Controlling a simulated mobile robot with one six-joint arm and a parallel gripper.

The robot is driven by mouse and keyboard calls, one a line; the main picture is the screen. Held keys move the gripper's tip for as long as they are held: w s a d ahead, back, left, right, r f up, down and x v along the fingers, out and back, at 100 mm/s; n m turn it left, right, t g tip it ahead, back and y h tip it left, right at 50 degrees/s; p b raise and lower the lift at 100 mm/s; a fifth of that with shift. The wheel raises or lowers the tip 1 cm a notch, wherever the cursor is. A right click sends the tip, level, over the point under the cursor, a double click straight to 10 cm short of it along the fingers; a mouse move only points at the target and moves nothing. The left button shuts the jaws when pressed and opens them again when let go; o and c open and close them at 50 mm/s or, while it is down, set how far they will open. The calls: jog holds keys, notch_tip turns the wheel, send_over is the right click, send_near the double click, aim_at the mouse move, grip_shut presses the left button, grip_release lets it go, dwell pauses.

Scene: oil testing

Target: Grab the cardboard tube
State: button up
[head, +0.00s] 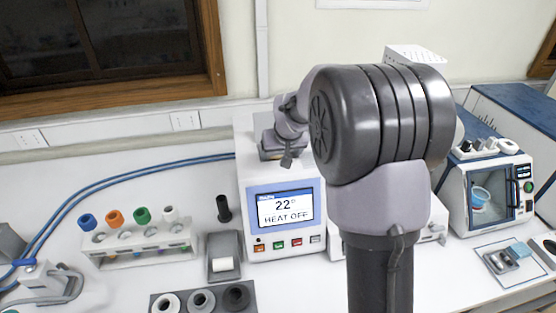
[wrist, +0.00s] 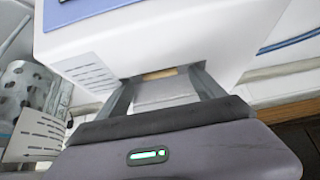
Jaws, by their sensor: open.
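A small tan strip (wrist: 160,74) shows between my fingertips in the wrist view, at the edge of the white machine's casing. It may be part of the cardboard tube, but too little shows to be sure. My gripper (head: 279,155) is over the top of the white machine (head: 250,180) in the head view. Its two fingers are apart, one on each side of the tan strip; I cannot tell whether they touch it. My own arm hides much of the machine's right side in the head view.
The machine's screen (head: 284,207) reads "22°" and "HEAT OFF". A rack of capped tubes (head: 140,247), a black cylinder (head: 224,208) and a grey holder with a whitish roll (head: 224,265) stand to its left. A glass-fronted chamber (head: 490,195) stands at right.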

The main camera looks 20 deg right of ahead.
aim_at(279, 159)
jog(key=x, duration=0.2)
jog(key=shift+w+d+f, duration=0.1)
jog(key=shift+w+f, duration=0.1)
jog(key=shift+w, duration=0.05)
jog(key=shift+s+r, duration=0.1)
jog(key=shift+s, duration=0.05)
jog(key=c, duration=1.4)
